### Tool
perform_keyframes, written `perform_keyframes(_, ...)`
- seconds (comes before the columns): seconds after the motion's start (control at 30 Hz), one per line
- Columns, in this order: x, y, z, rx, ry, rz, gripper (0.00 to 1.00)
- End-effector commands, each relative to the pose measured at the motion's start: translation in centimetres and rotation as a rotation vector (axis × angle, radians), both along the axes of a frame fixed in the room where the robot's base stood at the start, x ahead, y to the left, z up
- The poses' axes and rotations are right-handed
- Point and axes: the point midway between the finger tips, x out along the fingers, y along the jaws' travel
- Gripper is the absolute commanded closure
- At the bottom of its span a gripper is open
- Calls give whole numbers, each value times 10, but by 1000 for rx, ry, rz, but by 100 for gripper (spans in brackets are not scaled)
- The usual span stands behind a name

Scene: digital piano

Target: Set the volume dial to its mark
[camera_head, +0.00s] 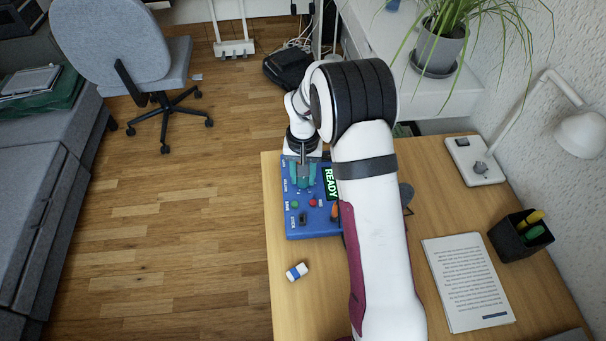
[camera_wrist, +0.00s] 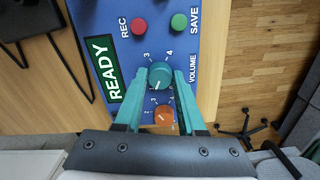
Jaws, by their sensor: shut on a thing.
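The blue piano panel (camera_head: 322,222) lies on the wooden desk in the head view, and it fills the upper middle of the wrist view (camera_wrist: 208,50). The volume dial (camera_wrist: 160,73) is a round teal knob beside the printed word VOLUME. A small white pointer line shows on its lower part, and the numbers 3 and 4 are printed above it. My gripper (camera_wrist: 161,77) has its teal fingers on both sides of this dial, shut on it. In the head view my gripper (camera_head: 302,180) is over the panel's far part and hides the dial. The mark for the dial cannot be made out.
An orange knob (camera_wrist: 164,115) sits close to the dial, between my fingers' bases. A READY display (camera_wrist: 101,68), red button (camera_wrist: 138,26) and green button (camera_wrist: 179,21) are nearby. An eraser (camera_head: 297,271), papers (camera_head: 467,280) and pen holder (camera_head: 520,236) lie on the desk.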

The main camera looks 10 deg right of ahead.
Motion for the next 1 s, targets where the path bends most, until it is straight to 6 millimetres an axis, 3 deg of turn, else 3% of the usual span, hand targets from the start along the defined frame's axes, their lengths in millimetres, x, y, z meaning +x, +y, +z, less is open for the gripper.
perform_keyframes(0.6,3,0,1,-3,-7,580,100)
perform_keyframes(1.0,3,0,1,-4,-8,866,100)
